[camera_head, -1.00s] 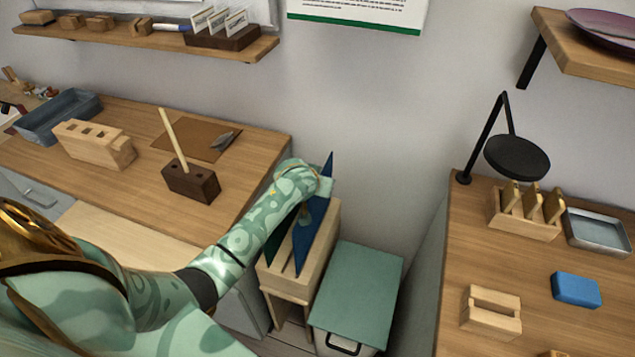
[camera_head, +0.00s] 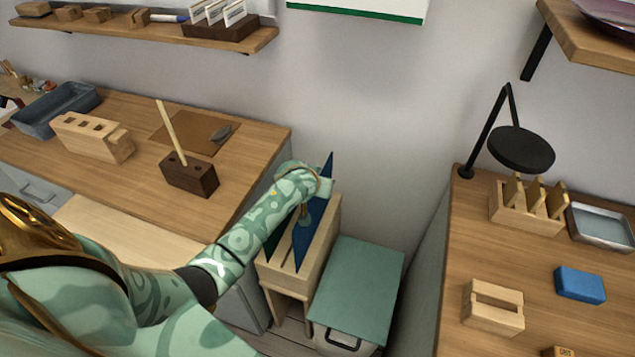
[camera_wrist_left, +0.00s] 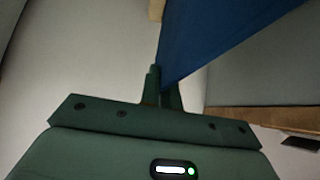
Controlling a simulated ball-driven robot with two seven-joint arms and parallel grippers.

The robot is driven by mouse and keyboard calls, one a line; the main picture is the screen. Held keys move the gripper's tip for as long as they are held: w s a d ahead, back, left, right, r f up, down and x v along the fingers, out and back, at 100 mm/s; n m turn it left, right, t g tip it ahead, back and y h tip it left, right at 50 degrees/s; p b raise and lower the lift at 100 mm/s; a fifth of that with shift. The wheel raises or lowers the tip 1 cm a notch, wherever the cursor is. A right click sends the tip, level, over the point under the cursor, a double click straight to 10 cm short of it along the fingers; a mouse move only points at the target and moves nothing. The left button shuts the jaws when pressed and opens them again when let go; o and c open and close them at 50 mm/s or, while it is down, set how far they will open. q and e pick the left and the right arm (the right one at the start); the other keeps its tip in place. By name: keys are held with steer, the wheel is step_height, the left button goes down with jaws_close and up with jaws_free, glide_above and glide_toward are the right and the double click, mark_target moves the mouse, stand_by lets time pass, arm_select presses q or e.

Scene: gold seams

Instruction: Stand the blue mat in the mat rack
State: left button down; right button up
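The blue mat (camera_head: 318,228) stands on edge at the wooden mat rack (camera_head: 322,258), seen in the head view as a steep, thin panel. Its lower edge is down at the rack's top; I cannot tell how deep it sits in a slot. My left gripper (camera_head: 304,212) is at the mat, partly hidden by my forearm and wrist. In the left wrist view its fingers (camera_wrist_left: 162,85) are closed on the edge of the blue mat (camera_wrist_left: 215,35). My right gripper is not in view.
A bin with a green lid (camera_head: 360,283) stands close to the right of the rack. A wooden counter (camera_head: 240,150) is on the left, with a dark block (camera_head: 189,178) near its edge. Another counter (camera_head: 540,260) is on the right. The wall is behind.

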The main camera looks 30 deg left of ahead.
arm_select(q)
steer(key=shift+f+b, duration=0.55)
steer(key=shift+f, duration=0.65)
step_height(320, 180, down, 6)
steer(key=b, duration=0.3)
stand_by(2.0)
steer(key=shift+f, duration=0.1)
steer(key=c, duration=1.6)
jaws_free()
steer(key=shift+o, duration=0.2)
